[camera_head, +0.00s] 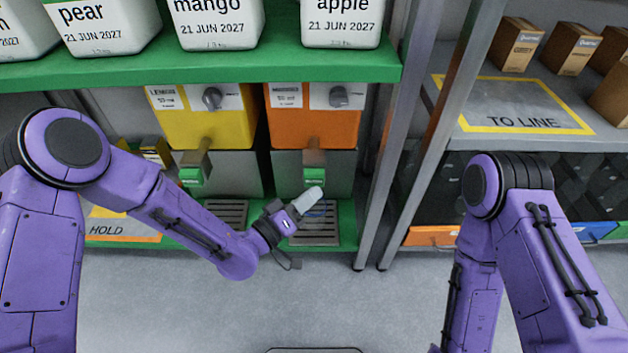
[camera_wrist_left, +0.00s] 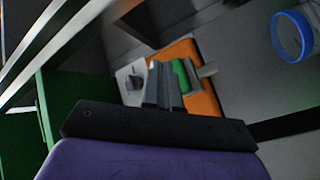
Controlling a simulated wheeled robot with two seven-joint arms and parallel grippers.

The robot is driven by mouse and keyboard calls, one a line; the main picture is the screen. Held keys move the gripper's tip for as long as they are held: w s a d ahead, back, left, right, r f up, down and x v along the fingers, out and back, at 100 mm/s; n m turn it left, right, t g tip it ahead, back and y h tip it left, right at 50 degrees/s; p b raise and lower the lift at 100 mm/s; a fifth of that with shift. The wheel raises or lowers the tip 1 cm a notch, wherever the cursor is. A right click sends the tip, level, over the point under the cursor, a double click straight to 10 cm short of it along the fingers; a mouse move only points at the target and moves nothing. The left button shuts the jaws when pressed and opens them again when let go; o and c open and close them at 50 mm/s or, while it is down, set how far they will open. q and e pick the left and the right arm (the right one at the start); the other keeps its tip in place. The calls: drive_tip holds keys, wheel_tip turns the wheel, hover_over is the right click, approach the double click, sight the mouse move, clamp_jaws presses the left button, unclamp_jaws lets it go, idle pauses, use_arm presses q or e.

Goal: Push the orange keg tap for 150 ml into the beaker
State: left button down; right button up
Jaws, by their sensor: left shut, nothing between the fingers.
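The orange keg (camera_head: 312,125) stands on the right of the two kegs under the green shelf. Its tap has a green push pad (camera_head: 314,176). My left gripper (camera_head: 311,198) is shut and empty, just in front of and below this pad. In the left wrist view, the closed fingers (camera_wrist_left: 163,80) overlap the orange keg (camera_wrist_left: 207,104) beside the green pad (camera_wrist_left: 181,74); I cannot tell whether they touch. A blue-rimmed round vessel, apparently the beaker (camera_wrist_left: 292,37), shows at the upper right there. In the head view the gripper mostly hides it. My right gripper is out of view.
A yellow keg (camera_head: 205,122) with its own green-padded tap (camera_head: 191,175) stands to the left. The green shelf (camera_head: 230,68) with labelled containers is above. Grey rack posts (camera_head: 397,130) rise to the right. The floor in front is clear.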

use_arm(q)
drive_tip(key=shift+w, duration=0.15)
drive_tip(key=shift+w, duration=0.3)
drive_tip(key=shift+w, duration=0.7)
idle(0.9)
drive_tip(key=shift+s, duration=1.15)
drive_tip(key=s, duration=0.5)
